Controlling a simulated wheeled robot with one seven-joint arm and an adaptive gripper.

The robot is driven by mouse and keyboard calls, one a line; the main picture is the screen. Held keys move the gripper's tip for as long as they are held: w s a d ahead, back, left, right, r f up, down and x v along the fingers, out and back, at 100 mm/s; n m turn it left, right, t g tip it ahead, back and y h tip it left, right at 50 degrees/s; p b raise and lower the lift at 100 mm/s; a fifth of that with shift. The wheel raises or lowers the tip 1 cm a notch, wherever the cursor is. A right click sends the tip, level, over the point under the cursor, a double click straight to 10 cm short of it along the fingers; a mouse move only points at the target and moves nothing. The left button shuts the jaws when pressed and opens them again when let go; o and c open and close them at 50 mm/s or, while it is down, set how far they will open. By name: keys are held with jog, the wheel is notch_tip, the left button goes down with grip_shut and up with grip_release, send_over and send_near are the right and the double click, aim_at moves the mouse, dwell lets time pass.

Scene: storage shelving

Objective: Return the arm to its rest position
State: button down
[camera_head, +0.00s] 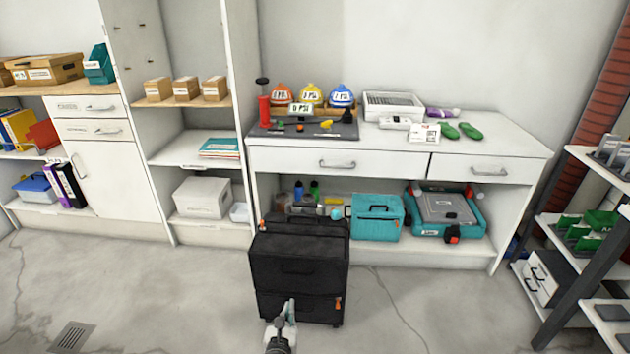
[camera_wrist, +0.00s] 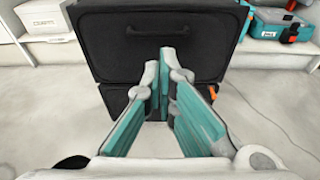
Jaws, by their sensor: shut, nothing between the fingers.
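My gripper (camera_head: 288,308) shows at the bottom centre of the head view, low in front of a black suitcase-like case (camera_head: 298,258). In the wrist view my gripper (camera_wrist: 164,60) has its teal-padded fingers drawn together at the tips, with nothing between them. The black case (camera_wrist: 200,45) stands upright just beyond the fingertips there. I cannot tell whether the tips touch it. Only the end of my arm shows in the head view.
A white workbench (camera_head: 390,160) with drawers stands behind the case, with a teal toolbox (camera_head: 377,217) on its lower shelf. White shelving (camera_head: 190,150) stands at the left, and a dark-framed rack (camera_head: 580,262) at the right. The concrete floor (camera_head: 130,290) is clear on the left.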

jog(key=w+d+r+m+g+h, duration=0.2)
jog(key=d+r+m+h, duration=0.4)
jog(key=r, duration=0.5)
jog(key=w+d+r+m+g+h, duration=0.2)
jog(key=d+r+m+h, duration=0.1)
jog(key=d+r+m, duration=0.65)
jog(key=s+d+r+m+g+h, duration=0.1)
jog(key=s+d+r+m+g, duration=0.35)
jog(key=d+r, duration=0.3)
jog(key=s+d+r+m+g, duration=0.4)
jog(key=s+d+r, duration=0.15)
jog(key=r, duration=0.35)
jog(key=s+d+r+m+g+y, duration=0.2)
jog(key=s+d+r+m, duration=0.15)
jog(key=s, duration=0.45)
jog(key=s+d+r+m+g+y, duration=0.25)
jog(key=s+r, duration=0.25)
jog(key=s, duration=0.3)
jog(key=s+a+r+m+t+y, duration=0.1)
jog(key=s+a+m+y, duration=0.15)
jog(key=s, duration=0.65)
jog(key=s+a+r+m+t+y, duration=0.1)
jog(key=s+a+m+y, duration=0.2)
jog(key=s, duration=0.6)
notch_tip(320, 180, up, 22)
jog(key=t+p, duration=0.3)
jog(key=p, duration=1.7)
jog(key=shift+w+d+r+t+y+p, duration=0.15)
jog(key=shift+d+r+t+y+p, duration=0.1)
jog(key=shift+d+t+y+p, duration=0.15)
